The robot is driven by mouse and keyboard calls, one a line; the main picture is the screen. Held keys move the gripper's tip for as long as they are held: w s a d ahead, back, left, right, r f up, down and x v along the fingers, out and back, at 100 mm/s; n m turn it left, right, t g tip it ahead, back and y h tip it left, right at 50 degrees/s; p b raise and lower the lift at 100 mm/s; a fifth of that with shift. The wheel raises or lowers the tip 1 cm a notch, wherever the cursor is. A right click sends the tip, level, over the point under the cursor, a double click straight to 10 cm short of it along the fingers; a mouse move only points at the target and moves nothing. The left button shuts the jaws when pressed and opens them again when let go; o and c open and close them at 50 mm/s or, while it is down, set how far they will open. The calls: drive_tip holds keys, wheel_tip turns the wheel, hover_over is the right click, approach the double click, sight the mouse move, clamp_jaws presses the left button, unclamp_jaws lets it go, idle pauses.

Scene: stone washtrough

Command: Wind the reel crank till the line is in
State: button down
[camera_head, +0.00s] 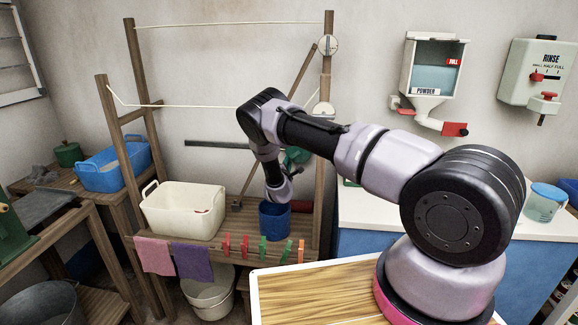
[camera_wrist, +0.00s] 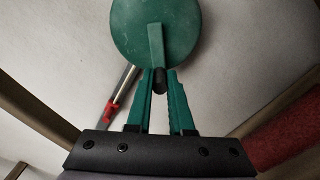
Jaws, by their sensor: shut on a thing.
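The round green reel (camera_wrist: 135,30) fills the top of the wrist view, its green crank arm (camera_wrist: 156,45) pointing down to a dark knob (camera_wrist: 159,80). My gripper (camera_wrist: 160,88) has its green fingers shut on this knob. In the head view, the reel (camera_head: 298,157) shows only partly behind my arm, and the fingers are hidden. The pale line (camera_head: 230,24) runs across the top of the wooden frame, with another stretch lower down (camera_head: 180,106). Round white pulleys (camera_head: 328,45) sit on the right post.
A white basket (camera_head: 183,222) and a blue bucket (camera_head: 275,226) stand on the wooden bench below the lines. Cloths (camera_head: 191,262) and several coloured pegs (camera_head: 245,246) hang on its front edge. A wooden-topped surface (camera_head: 320,295) lies in front, and a counter stands right.

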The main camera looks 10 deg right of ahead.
drive_tip(key=r+m, duration=0.1)
drive_tip(key=m, duration=0.3)
drive_tip(key=r+m, duration=0.2)
drive_tip(key=m, duration=0.2)
drive_tip(key=r+m, duration=0.2)
drive_tip(key=m, duration=0.2)
drive_tip(key=shift+w+a+r+m, duration=0.1)
drive_tip(key=shift+a+r+m, duration=0.1)
drive_tip(key=shift+a+m, duration=0.15)
drive_tip(key=m, duration=0.2)
drive_tip(key=d+r+m, duration=0.1)
drive_tip(key=m, duration=0.1)
drive_tip(key=shift+r, duration=0.2)
drive_tip(key=shift+s+d+r+m, duration=0.25)
drive_tip(key=shift+d+m, duration=0.35)
drive_tip(key=shift+m, duration=0.9)
drive_tip(key=shift+s+d+r+m, duration=0.25)
drive_tip(key=shift+d+m, duration=0.3)
drive_tip(key=shift+m, duration=0.9)
drive_tip(key=shift+s+d+r+m, duration=0.25)
drive_tip(key=shift+d+m, duration=0.35)
drive_tip(key=shift+m, duration=0.9)
